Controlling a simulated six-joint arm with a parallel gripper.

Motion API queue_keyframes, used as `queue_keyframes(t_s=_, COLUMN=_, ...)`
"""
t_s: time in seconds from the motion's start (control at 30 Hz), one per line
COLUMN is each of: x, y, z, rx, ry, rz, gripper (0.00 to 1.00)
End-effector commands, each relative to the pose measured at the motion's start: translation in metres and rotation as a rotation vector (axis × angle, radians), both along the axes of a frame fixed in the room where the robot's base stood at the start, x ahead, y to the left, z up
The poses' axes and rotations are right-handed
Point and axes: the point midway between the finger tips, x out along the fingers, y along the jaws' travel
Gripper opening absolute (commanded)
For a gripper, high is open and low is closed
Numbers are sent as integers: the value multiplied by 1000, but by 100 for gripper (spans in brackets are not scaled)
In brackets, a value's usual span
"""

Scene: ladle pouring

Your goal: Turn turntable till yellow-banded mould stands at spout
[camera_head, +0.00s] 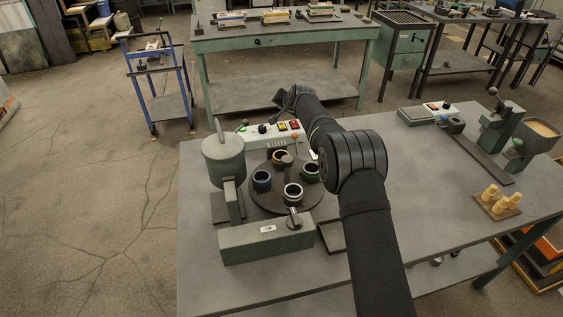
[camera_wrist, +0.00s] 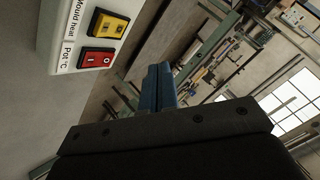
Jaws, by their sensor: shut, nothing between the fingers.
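The dark round turntable (camera_head: 258,201) sits on the bench with several small dark moulds around a centre post. The mould at the back (camera_head: 280,157) seems to have a yellow band. A blue-banded mould (camera_head: 262,181) stands at the left, closest to the green pot (camera_head: 223,155) on its stand. A pale-banded mould (camera_head: 293,195) is at the front, and another (camera_head: 312,173) at the right, its colour unclear. The pot's spout is not clearly visible. My gripper (camera_head: 283,97) is beyond the turntable, clear of it. Its blue fingers (camera_wrist: 158,88) are shut and empty.
A control panel (camera_head: 258,134) stands behind the turntable; its yellow and red switches (camera_wrist: 109,25) show close in the wrist view. A green box with a lever (camera_head: 265,237) lies in front. Wooden pegs (camera_head: 496,201) and a green press (camera_head: 500,125) are at the right.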

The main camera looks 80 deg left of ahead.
Motion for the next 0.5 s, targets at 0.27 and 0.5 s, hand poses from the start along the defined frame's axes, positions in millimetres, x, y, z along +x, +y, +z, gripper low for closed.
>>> queue_keyframes(t_s=0.27, x=-1, y=-1, z=1, rx=-4, ry=1, rz=2, gripper=16)
queue_keyframes(t_s=0.5, x=-27, y=-42, z=43, rx=-177, ry=22, rz=39, gripper=54)
